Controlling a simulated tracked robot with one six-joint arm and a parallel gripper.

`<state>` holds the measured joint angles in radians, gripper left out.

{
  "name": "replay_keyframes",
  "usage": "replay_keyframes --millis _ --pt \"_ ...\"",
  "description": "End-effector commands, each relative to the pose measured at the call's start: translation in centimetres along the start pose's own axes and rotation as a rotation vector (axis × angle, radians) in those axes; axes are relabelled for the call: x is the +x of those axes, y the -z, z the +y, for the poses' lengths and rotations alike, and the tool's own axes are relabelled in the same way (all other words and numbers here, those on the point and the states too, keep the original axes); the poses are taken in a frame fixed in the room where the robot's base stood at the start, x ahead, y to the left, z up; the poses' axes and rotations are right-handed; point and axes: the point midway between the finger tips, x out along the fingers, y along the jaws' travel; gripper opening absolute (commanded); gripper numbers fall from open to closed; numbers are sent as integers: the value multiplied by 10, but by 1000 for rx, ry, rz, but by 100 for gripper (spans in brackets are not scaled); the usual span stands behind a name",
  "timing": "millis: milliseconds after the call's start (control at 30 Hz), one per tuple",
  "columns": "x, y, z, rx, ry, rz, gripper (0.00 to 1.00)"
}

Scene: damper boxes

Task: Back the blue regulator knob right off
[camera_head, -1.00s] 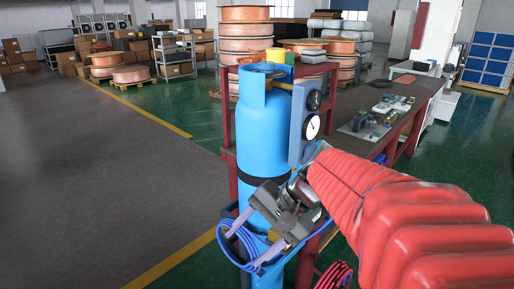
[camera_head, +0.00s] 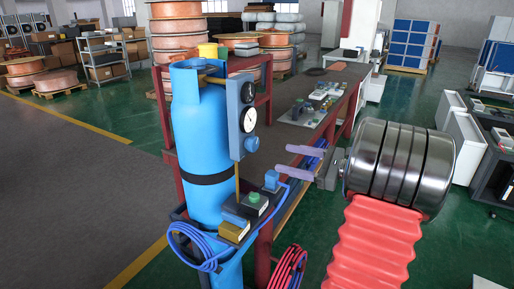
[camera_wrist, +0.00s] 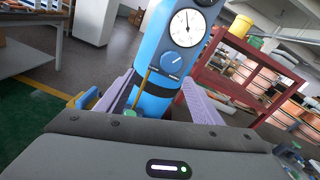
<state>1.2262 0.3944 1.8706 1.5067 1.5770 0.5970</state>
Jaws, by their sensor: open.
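The blue regulator knob (camera_head: 250,144) sits below two dial gauges on the upright blue-grey panel (camera_head: 235,118) fixed beside the blue gas cylinder (camera_head: 200,135). In the wrist view the round blue knob (camera_wrist: 172,62) has a light pointer mark and shows whole, below a white gauge (camera_wrist: 188,27). My gripper (camera_head: 282,158) is open and empty, right of the knob and apart from it, its lilac fingers pointing left toward the panel. In the wrist view my gripper (camera_wrist: 160,77) has a finger on either side, with the knob beyond and between the tips.
Below the panel stand a dark box with a green button (camera_head: 252,199) and a small blue fitting (camera_head: 271,180). A blue hose coil (camera_head: 190,245) hangs at the front, a red one (camera_head: 287,268) beside it. A long workbench (camera_head: 325,100) with parts runs behind my gripper.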

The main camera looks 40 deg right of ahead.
Motion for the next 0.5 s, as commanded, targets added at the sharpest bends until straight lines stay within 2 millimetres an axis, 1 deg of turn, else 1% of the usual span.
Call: replay_keyframes --millis 33,133,500 --pt "-10 4 -9 16 29 -14 60" --pt "-18 5 -18 30 57 -30 60" --pt "-18 5 -18 31 59 -32 60"
